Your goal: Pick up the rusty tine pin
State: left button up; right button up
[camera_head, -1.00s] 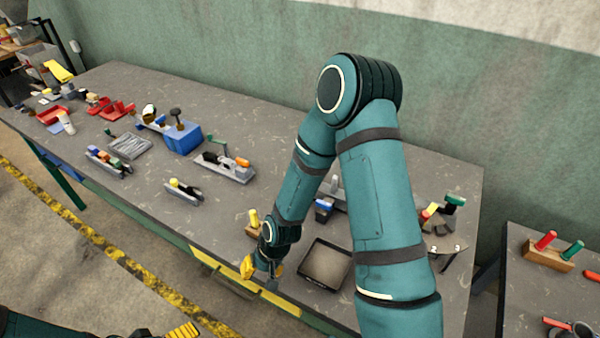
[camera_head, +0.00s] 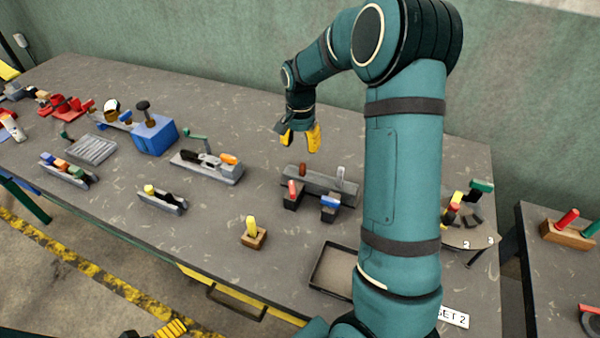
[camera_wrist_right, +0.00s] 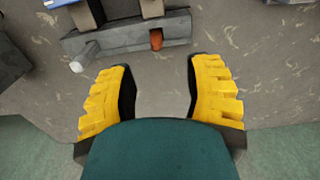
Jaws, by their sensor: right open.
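The rusty tine pin (camera_head: 303,170) is a short brown-red peg standing at the left part of a grey rack (camera_head: 322,182). A light grey pin (camera_head: 340,174) stands at the right part. My right gripper (camera_head: 300,140) points down behind the rack, open and empty. In the right wrist view the rusty pin (camera_wrist_right: 156,39) and rack (camera_wrist_right: 118,38) lie beyond the open yellow fingertips (camera_wrist_right: 160,72), with the pin roughly in line with the gap and apart from both fingers. Part of my left gripper (camera_head: 170,328) shows at the bottom edge; its opening is unclear.
Dark blocks with a red piece (camera_head: 293,190) and a blue piece (camera_head: 329,203) stand right in front of the rack. A wooden block with a yellow peg (camera_head: 253,236) and a shallow tray (camera_head: 318,283) are nearer the front. The table behind the rack is clear.

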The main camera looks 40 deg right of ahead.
aim_at(302, 164)
jog(key=f, duration=0.6)
jog(key=f+b, duration=0.1)
jog(key=f, duration=0.3)
jog(key=shift+s+f, duration=0.1)
jog(key=shift+s, duration=0.2)
grip_shut()
